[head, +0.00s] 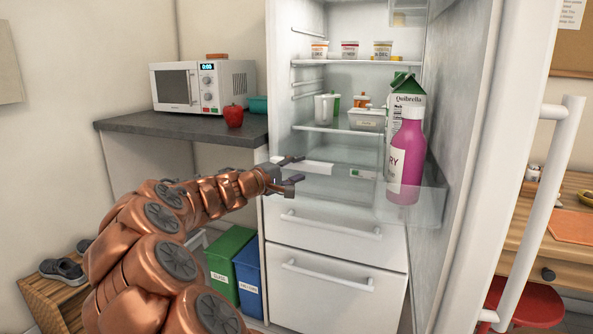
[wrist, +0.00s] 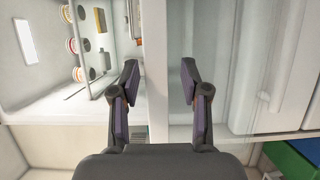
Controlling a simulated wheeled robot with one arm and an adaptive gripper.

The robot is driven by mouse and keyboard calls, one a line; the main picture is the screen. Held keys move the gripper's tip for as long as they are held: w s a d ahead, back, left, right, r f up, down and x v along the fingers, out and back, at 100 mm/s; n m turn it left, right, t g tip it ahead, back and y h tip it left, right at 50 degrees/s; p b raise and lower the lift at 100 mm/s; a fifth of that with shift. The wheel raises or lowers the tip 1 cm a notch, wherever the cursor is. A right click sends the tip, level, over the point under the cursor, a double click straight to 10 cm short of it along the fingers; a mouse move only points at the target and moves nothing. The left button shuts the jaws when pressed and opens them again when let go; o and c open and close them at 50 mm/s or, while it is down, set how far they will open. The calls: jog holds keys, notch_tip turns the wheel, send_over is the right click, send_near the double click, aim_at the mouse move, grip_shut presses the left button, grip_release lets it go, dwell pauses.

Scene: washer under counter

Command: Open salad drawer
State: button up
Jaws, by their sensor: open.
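The fridge stands open in the head view. A translucent salad drawer (head: 338,184) lies at the bottom of its compartment, under the lowest shelf (head: 345,132). A white strip (head: 318,168) and a small label (head: 362,174) show along its front. The drawer appears shut. My gripper (head: 297,169) is open and empty, in front of the left end of the drawer in the head view, partly covering it. Whether a finger touches the drawer I cannot tell.
The open fridge door (head: 470,165) stands at right, its bin holding a pink bottle (head: 407,165) and a carton (head: 404,97). Two white drawers with bar handles (head: 330,228) lie below. A counter (head: 190,126) with a microwave (head: 205,87) and bins (head: 229,262) are at left.

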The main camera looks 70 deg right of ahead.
jog(key=v, duration=1.1)
jog(key=shift+w+a, duration=0.2)
jog(key=shift+a, duration=0.15)
jog(key=s+a+r+n+t+y+p, duration=0.1)
jog(key=a+y+p, duration=0.4)
jog(key=a+p, duration=0.6)
jog(key=s+a+r+n+t+y+p, duration=0.2)
jog(key=s+a+r+y+p, duration=0.4)
jog(key=a, duration=1.6)
jog(key=s+a+r+n+t+y+p, duration=0.2)
jog(key=s+a+r+y+p, duration=0.1)
jog(key=a+p, duration=1.3)
jog(key=shift+s+a+r+t+y, duration=0.3)
jog(key=shift+r+y, duration=0.35)
jog(key=shift+y, duration=0.55)
jog(key=shift+d, duration=0.3)
